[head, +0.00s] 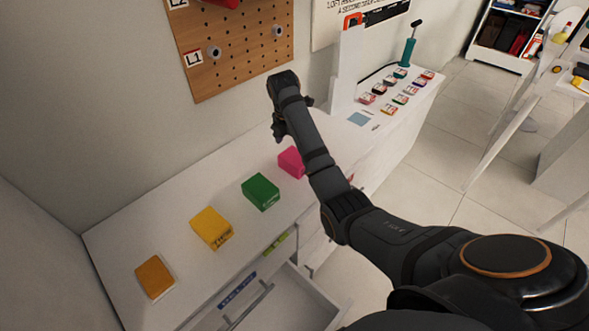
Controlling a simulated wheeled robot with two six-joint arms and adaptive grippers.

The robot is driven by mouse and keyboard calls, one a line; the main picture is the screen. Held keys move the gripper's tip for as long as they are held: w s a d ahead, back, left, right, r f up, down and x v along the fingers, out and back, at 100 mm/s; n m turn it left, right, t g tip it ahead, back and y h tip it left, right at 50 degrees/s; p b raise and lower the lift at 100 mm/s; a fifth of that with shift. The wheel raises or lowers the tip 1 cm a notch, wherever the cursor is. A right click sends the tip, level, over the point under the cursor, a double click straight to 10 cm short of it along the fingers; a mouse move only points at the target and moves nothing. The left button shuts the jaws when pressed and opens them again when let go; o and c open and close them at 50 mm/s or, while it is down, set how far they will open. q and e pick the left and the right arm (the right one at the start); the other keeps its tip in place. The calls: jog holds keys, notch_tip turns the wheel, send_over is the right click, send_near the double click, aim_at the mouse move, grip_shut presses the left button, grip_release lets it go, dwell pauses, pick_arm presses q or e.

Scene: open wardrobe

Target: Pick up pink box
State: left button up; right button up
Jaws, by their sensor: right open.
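The pink box (290,161) lies on the white cabinet top, just left of my right forearm. Its right side is close to the arm in the picture and may be partly hidden by it. My right gripper (278,136) shows above the pink box in the picture, near the wall and pegboard. It is small and dark, open, and apart from the box, with nothing seen in it. My left gripper is not in view.
A green box (261,192), a yellow box (211,229) and an orange box (155,277) stand in a row on the white cabinet top (130,240). An open drawer (291,305) juts out in front. Several small boxes stand farther right.

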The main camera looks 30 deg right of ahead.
aim_at(295, 157)
jog(key=shift+s+d+f+b, duration=0.15)
jog(key=shift+f+b, duration=0.15)
jog(key=shift+f, duration=0.35)
notch_tip(295, 157, down, 3)
jog(key=shift+d+r, duration=0.15)
jog(key=shift+r, duration=0.05)
jog(key=shift+w+f, duration=0.2)
jog(key=shift+f, duration=0.25)
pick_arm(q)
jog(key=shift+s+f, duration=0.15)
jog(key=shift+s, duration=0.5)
pick_arm(e)
jog(key=shift+c, duration=0.3)
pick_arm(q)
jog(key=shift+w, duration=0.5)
pick_arm(e)
jog(key=c, duration=1)
